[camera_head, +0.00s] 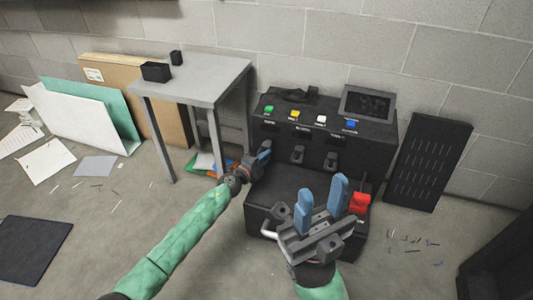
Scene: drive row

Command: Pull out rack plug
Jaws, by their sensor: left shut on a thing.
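A black rack (379,134) stands against the wall, with green, yellow, white and blue buttons along its sloped top. Two dark plugs (298,155) and (331,160) sit on its front face. My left gripper (264,151) is at the left part of that face, shut on what appears to be another plug, mostly hidden by the fingers. I cannot tell whether this plug is still seated. My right gripper (322,196) is open and empty, its blue fingers apart, above the rack's lower front part.
A grey table (205,78) with small black boxes stands to the left. A red block (359,203) sits at the lower right of the rack. A black perforated panel (428,162) leans at the right.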

